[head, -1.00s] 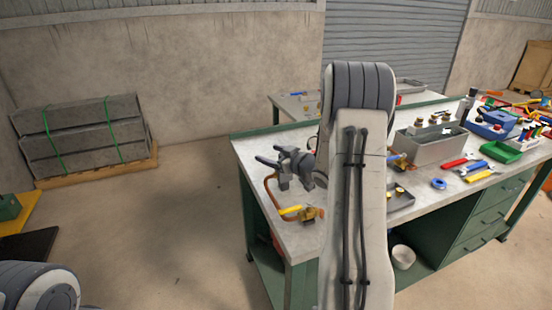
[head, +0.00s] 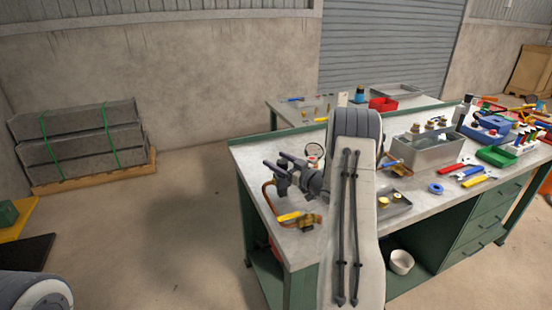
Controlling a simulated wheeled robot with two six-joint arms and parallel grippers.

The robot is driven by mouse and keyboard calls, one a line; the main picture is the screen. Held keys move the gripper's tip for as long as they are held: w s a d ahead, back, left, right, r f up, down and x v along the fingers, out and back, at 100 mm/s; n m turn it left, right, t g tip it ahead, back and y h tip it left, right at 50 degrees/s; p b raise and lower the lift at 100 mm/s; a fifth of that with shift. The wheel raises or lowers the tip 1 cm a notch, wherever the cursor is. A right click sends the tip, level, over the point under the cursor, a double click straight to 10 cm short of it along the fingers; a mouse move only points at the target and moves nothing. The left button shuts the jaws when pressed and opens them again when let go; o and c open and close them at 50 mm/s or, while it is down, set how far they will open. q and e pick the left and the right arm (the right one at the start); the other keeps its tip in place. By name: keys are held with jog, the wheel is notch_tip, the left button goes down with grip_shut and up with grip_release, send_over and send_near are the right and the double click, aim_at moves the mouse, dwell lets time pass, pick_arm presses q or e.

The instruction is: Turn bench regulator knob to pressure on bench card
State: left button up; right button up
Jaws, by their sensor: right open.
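My right gripper (head: 274,165) is open over the left end of the green-framed workbench (head: 262,147), its fingers pointing left. It is above a bent copper pipe (head: 267,196) with a brass fitting and a yellow lever (head: 289,216). A small round gauge (head: 314,150) with a red mark shows just behind the gripper. The regulator knob cannot be made out; the gripper and my right arm cover part of that area. I cannot tell whether the gripper touches anything. No bench card is readable. My left gripper is out of view.
A grey bin (head: 428,150), a small tray with brass parts (head: 396,206), a blue tape roll (head: 435,187) and several hand tools lie to the right. A second table (head: 290,111) with a red bin (head: 383,104) stands behind.

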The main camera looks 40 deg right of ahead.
jog(key=shift+w, duration=0.5)
jog(key=shift+a, duration=0.1)
jog(key=shift+c, duration=0.3)
grip_shut()
jog(key=shift+h, duration=0.4)
